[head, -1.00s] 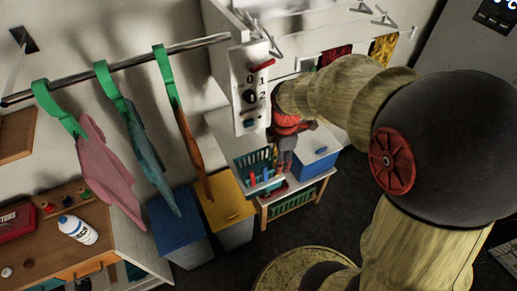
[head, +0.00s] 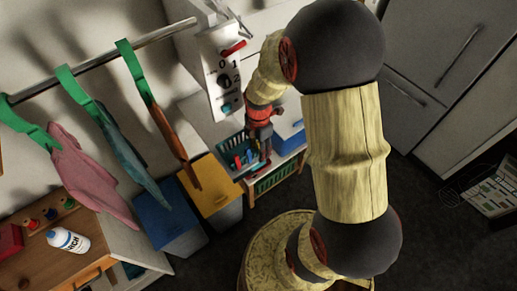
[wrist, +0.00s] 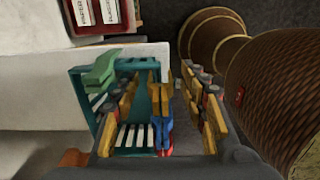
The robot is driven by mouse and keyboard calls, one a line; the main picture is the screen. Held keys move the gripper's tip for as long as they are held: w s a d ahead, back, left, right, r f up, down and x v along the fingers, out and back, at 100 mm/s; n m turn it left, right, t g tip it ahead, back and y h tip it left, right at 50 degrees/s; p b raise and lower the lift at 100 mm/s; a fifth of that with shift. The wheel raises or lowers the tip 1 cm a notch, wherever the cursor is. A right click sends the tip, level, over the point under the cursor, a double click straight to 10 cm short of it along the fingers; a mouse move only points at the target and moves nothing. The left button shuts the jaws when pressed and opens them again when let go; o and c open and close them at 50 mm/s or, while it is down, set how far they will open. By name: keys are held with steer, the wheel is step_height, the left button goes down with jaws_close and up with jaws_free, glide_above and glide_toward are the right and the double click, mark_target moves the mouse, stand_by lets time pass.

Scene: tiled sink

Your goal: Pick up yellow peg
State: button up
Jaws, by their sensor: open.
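A teal basket (head: 226,149) of small coloured pegs stands on a low white-topped unit in the head view. In the wrist view, the basket (wrist: 84,74) lies below my gripper (wrist: 165,112), whose yellow-padded fingers are spread apart. A yellow piece that looks like the yellow peg (wrist: 164,92) shows between the fingers, beside a blue peg (wrist: 158,132) and some red. A green peg (wrist: 100,70) lies across the basket's rim. In the head view, my gripper (head: 258,150) is at the basket's right side. I cannot make out the yellow peg there, nor tell any contact.
A blue box (head: 290,130) stands right of the basket. Blue and yellow bins (head: 210,192) stand to the left on the floor. Clothes hang from a rail (head: 110,58) with green pegs. A control panel (head: 222,75) is on the wall unit above the basket.

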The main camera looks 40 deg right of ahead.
steer(key=shift+c, duration=1.2)
steer(key=c, duration=0.7)
